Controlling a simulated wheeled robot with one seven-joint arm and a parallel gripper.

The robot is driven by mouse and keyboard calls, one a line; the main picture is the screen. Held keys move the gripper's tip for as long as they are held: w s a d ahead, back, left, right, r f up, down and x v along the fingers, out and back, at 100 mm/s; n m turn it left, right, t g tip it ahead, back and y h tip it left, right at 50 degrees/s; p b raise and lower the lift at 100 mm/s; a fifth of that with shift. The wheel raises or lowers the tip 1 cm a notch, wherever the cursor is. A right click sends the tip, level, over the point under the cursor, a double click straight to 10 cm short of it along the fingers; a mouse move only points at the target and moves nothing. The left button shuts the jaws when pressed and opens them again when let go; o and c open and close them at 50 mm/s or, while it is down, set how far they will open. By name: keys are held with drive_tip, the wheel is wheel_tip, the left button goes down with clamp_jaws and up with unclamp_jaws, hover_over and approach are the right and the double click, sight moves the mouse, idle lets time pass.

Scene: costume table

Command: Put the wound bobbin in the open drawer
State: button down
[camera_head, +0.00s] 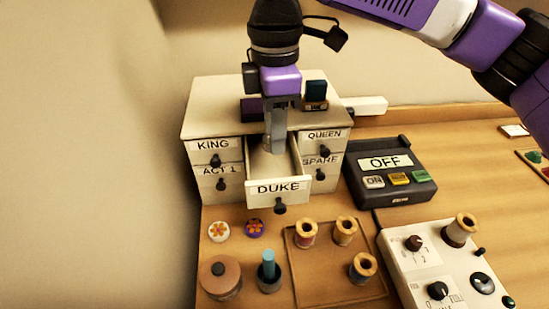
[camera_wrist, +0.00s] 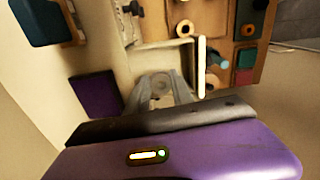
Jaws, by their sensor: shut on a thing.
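The open drawer (camera_head: 278,192), labelled DUKE, is pulled out from the middle of the pale cabinet. My gripper (camera_head: 274,147) points down into its opening, with the fingertips low between the drawer walls. In the wrist view my gripper (camera_wrist: 160,80) is shut on a small, pale, round thing, which I take for the wound bobbin (camera_wrist: 160,88). Only its round end shows between the fingers. In the head view the fingers and drawer front hide it. I cannot tell whether it touches the drawer floor.
The cabinet (camera_head: 222,117) has shut drawers on both sides and a purple block (camera_head: 252,109) and a teal block (camera_head: 316,90) on top. A black OFF box (camera_head: 391,187) stands to the right. In front are a wooden tray (camera_head: 325,291) with spools and a white control panel (camera_head: 412,272).

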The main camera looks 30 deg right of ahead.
sight(275, 173)
drive_tip(key=shift+f, duration=3.35)
drive_tip(key=c, duration=1.4)
unclamp_jaws()
drive_tip(key=shift+f, duration=0.15)
wheel_tip(275, 173, up, 12)
drive_tip(key=shift+r, duration=0.2)
